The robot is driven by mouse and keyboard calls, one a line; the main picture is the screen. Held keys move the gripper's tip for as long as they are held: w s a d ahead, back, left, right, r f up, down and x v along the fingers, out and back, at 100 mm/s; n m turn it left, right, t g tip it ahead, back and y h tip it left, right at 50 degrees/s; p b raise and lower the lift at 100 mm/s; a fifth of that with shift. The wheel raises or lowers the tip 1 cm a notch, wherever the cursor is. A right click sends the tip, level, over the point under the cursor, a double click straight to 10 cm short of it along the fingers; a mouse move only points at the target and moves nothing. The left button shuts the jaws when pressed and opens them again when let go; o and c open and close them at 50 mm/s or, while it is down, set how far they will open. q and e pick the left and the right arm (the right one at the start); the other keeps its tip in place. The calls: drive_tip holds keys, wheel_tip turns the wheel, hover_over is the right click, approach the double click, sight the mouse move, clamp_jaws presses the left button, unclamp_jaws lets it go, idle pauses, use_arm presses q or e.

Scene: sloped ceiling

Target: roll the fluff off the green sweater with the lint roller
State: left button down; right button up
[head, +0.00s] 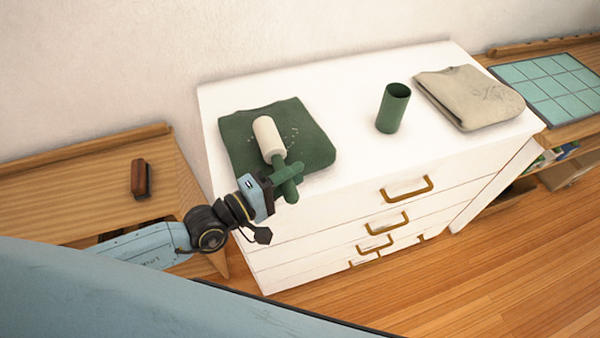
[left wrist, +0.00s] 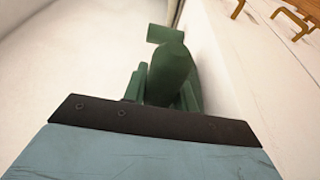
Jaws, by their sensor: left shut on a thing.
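The green sweater (head: 305,152) lies folded on top of the white dresser, with small pale specks of fluff (head: 292,137) on it. The lint roller (head: 268,137) has a cream roll and a green handle. My left gripper (head: 288,179) is shut on the handle at the sweater's front edge. The roll is over the middle of the sweater; I cannot tell whether it touches the cloth. In the left wrist view, the green handle (left wrist: 168,70) stands between the green fingers, and the roll is hidden. My right gripper is not in view.
On the white dresser (head: 350,100) stand a green cup (head: 393,108) and, at right, a folded beige garment (head: 468,97). A brush (head: 140,179) lies on the wooden desk at left. A tiled teal panel (head: 550,88) lies on the right desk. The dresser top between sweater and cup is clear.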

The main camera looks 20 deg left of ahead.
use_arm(q)
drive_tip(key=shift+s+a+f+b, duration=0.1)
drive_tip(key=shift+s+a+b, duration=0.15)
drive_tip(key=shift+s+a, duration=0.55)
drive_tip(key=shift+s+a+r+b, duration=0.1)
drive_tip(key=shift+s+a+b, duration=0.1)
drive_tip(key=shift+s+a, duration=0.6)
drive_tip(key=shift+s+a+f+b, duration=0.1)
drive_tip(key=shift+s+a+b, duration=0.25)
drive_tip(key=shift+a, duration=0.8)
drive_tip(key=shift+d, duration=0.1)
